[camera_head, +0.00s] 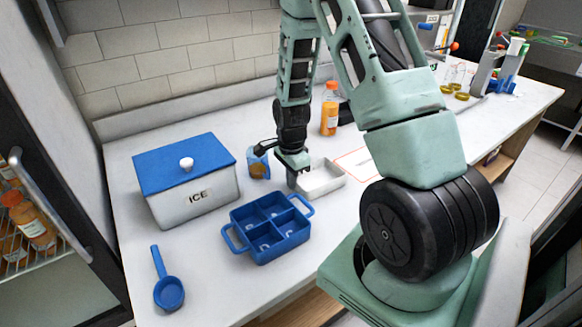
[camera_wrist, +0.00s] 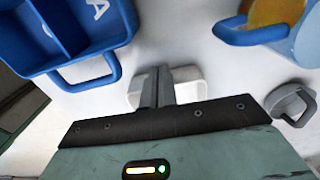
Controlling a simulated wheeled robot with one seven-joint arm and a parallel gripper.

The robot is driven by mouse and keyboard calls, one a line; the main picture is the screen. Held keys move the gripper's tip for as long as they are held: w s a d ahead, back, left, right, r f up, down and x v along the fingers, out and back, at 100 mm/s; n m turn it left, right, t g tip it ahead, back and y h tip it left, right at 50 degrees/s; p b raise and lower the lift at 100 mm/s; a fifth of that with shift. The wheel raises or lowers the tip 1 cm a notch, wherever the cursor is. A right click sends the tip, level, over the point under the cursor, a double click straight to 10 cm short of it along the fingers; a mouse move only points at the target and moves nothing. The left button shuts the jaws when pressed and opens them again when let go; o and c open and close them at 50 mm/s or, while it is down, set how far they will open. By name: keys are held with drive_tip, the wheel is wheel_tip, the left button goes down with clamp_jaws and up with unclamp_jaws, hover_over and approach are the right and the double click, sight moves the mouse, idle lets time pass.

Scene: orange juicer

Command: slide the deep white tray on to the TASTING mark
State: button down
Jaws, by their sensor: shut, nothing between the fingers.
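The deep white tray (camera_head: 325,183) sits on the white counter, just right of my gripper in the head view. The TASTING mark is probably the red outline (camera_head: 345,163) on the counter, right of the tray; my arm hides much of it and I cannot read its text. My gripper (camera_head: 291,183) points down at the tray's left end, fingers shut and empty. In the wrist view, the shut fingers (camera_wrist: 158,85) cover the middle of a white rounded shape, likely the tray (camera_wrist: 188,84). I cannot tell whether they touch it.
A blue divided caddy (camera_head: 270,233) stands in front of the tray. A blue jug with orange contents (camera_head: 259,165) is just left of my gripper. A white ICE box with a blue lid (camera_head: 190,185), a blue ladle (camera_head: 168,290) and an orange bottle (camera_head: 330,110) stand around.

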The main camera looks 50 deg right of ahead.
drive_tip(key=shift+f, duration=0.65)
drive_tip(key=s+d, duration=0.2)
drive_tip(key=d, duration=0.4)
drive_tip(key=s+d, duration=0.2)
drive_tip(key=d, duration=0.5)
drive_tip(key=s+d, duration=0.2)
drive_tip(key=d, duration=0.5)
drive_tip(key=shift+d, duration=0.25)
drive_tip(key=shift+r, duration=0.1)
wheel_tip(320, 180, up, 10)
drive_tip(key=p, duration=0.7)
